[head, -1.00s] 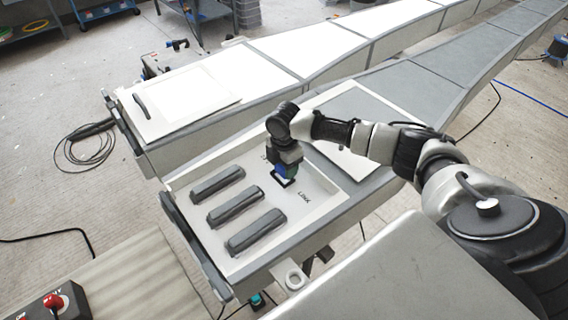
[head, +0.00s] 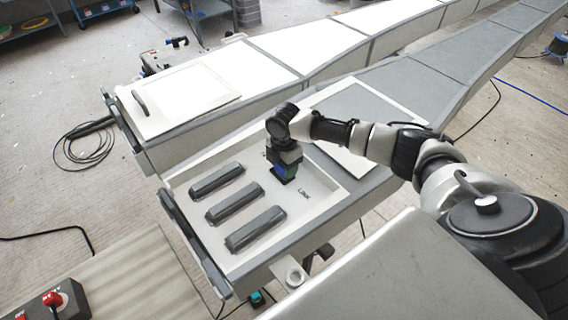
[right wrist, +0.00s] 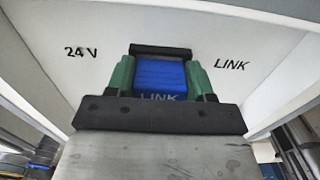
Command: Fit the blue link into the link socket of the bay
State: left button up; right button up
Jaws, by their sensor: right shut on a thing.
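The blue link (right wrist: 160,78), marked LINK, is between the green fingers of my right gripper (right wrist: 160,85) in the right wrist view. In the head view the right gripper (head: 284,172) points down into the bay (head: 318,205), just left of the printed word LINK. The gripper is shut on the blue link, of which a little blue shows in the head view. A dark edge (right wrist: 160,49) of the link socket shows just beyond the link. How deep the link sits in the socket is hidden. My left gripper is not in view.
Several long dark grey blocks (head: 255,228) lie in the bay left of the gripper. A pale panel (head: 350,155) lies to the right. A second mould with a white lid (head: 185,100) stands behind. A control box with a red knob (head: 52,300) is at bottom left.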

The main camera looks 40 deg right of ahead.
jog(key=shift+f, duration=0.25)
jog(key=o, duration=1.1)
jog(key=shift+c, duration=0.2)
notch_tip(320, 180, up, 11)
jog(key=shift+f+b, duration=0.1)
jog(key=shift+b, duration=0.95)
